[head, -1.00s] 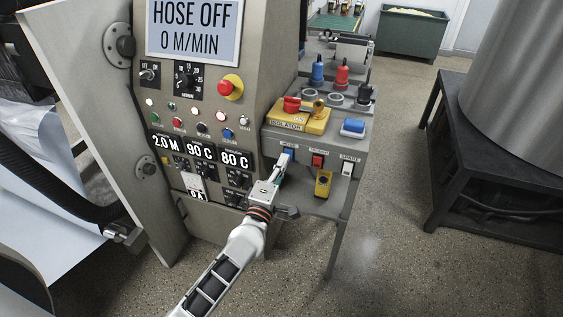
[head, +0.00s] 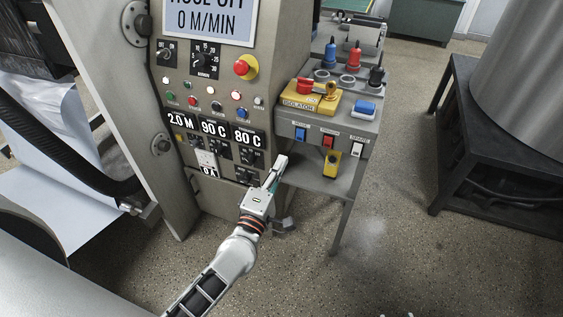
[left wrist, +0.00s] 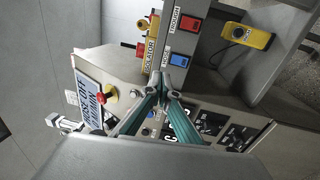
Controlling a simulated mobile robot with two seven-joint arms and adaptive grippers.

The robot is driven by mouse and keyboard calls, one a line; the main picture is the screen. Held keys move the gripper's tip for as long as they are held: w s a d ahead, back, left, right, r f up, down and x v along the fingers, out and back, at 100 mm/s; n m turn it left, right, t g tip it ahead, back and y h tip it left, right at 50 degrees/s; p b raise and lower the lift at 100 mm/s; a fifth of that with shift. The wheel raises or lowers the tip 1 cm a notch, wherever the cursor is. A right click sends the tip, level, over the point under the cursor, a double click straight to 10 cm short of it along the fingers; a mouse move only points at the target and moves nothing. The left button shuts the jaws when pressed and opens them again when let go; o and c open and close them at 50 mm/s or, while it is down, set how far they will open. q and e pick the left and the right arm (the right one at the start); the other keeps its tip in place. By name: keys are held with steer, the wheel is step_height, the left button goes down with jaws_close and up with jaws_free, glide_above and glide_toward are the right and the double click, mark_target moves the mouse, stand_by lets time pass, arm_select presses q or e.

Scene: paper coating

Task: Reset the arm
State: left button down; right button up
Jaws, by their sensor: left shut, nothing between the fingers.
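My left gripper (head: 279,162) is shut and empty, in front of the control cabinet and just below and left of the blue rocker switch (head: 300,133). A gap shows between its tips and the switch in the head view. In the left wrist view its teal fingers (left wrist: 170,90) meet at the tips, with the blue switch (left wrist: 178,61) and red switch (left wrist: 187,25) beyond. Small pale tips at the bottom edge of the head view may be my right gripper (head: 396,315); their state is unclear.
The side console holds a red switch (head: 328,141), a white switch (head: 357,149), a yellow isolator box (head: 312,103) and a yellow pendant (head: 331,166) below. The cabinet (head: 185,208) stands left. A black stand (head: 470,150) is at right. The floor between is clear.

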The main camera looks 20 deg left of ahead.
stand_by(0.3)
arm_select(q)
steer(key=s+a+f+m+g+h+p, duration=0.1)
steer(key=s+f+m+g, duration=0.7)
steer(key=s+f+m, duration=1.2)
steer(key=s+m+h+p, duration=0.1)
steer(key=s+m, duration=0.1)
steer(key=s, duration=0.1)
steer(key=shift+s+a+g, duration=0.15)
steer(key=shift+g, duration=0.25)
